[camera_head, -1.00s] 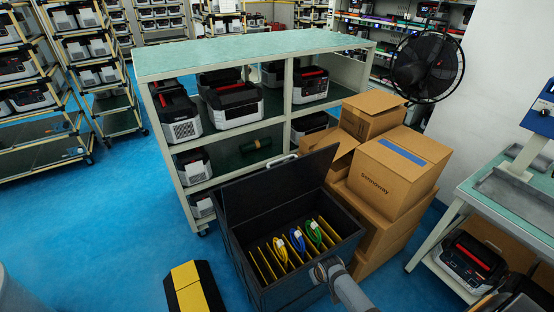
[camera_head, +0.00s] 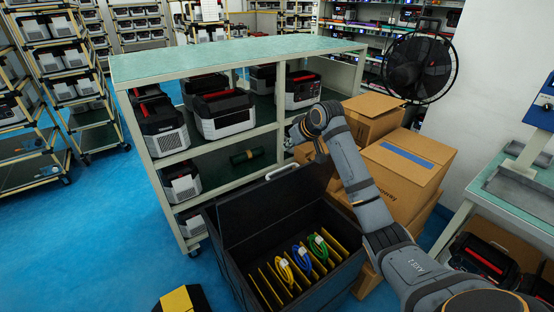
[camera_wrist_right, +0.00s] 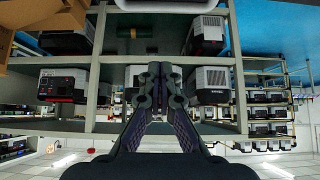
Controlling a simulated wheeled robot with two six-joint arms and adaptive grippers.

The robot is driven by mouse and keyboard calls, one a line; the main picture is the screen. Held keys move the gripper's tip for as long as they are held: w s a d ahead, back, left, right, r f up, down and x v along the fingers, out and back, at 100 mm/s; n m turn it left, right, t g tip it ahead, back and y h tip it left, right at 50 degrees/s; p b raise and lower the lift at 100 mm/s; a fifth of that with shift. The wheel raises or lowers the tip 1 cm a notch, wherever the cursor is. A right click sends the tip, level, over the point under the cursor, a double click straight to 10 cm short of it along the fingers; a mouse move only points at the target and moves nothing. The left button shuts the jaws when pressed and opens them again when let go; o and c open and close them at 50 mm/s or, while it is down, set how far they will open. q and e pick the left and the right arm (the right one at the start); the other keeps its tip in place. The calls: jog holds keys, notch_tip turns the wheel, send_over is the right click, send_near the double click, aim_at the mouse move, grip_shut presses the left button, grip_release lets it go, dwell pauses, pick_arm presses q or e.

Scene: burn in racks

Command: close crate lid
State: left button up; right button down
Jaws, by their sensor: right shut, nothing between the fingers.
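The black crate (camera_head: 236,275) stands on the floor at the lower middle of the head view. Its lid (camera_head: 275,205) is raised at the far side, with a light handle (camera_head: 282,170) on its top edge. Inside are yellow dividers and yellow, blue and green cable coils. My right gripper (camera_head: 297,129) is raised above and behind the lid, partly hidden by my own wrist, and appears apart from it. In the right wrist view its fingers (camera_wrist_right: 159,88) are together and empty. My left gripper is not in view.
Cardboard boxes (camera_head: 408,165) are stacked right of the crate, close to my right arm. A shelf unit (camera_head: 235,52) holding several devices stands behind the crate. A yellow and black object (camera_head: 183,300) is at the lower left. Blue floor (camera_head: 95,225) is clear at left.

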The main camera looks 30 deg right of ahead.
jog(key=w+f, duration=0.1)
jog(key=f, duration=0.2)
jog(key=w+f+p, duration=0.1)
jog(key=f, duration=0.2)
jog(key=w+f+p, duration=0.1)
jog(key=f, duration=0.2)
jog(key=shift+w+a, duration=0.25)
jog(key=shift+w, duration=0.1)
jog(key=shift+s+f, duration=0.15)
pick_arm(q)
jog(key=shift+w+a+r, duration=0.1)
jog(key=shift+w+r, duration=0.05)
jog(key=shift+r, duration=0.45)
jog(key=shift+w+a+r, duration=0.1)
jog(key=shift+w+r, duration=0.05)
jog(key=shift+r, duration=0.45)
pick_arm(e)
jog(key=shift+f, duration=0.1)
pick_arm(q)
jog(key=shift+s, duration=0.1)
